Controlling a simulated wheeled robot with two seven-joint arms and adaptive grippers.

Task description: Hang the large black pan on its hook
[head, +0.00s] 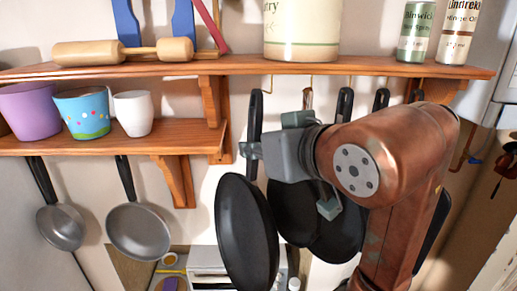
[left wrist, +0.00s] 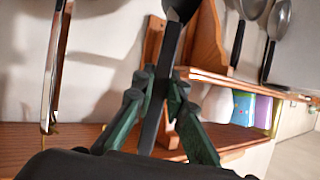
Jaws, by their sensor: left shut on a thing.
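A large black pan (head: 247,232) hangs upright in front of the wall below the upper shelf, with its handle (head: 255,125) pointing up. My left gripper (head: 252,151) is shut on that handle near its lower part. In the left wrist view the dark handle (left wrist: 172,60) runs between the closed greenish fingers (left wrist: 155,108). A thin hook (head: 269,84) under the upper shelf is right beside the handle's top; I cannot tell whether the handle is on it. My right gripper is not in view.
More black pans (head: 290,212) hang close to the right, partly behind my arm. Two grey pans (head: 138,231) hang at the left. The upper shelf (head: 360,66) holds a canister (head: 302,30) and tins; the lower shelf (head: 175,138) holds cups and ends in a wooden bracket (head: 176,180).

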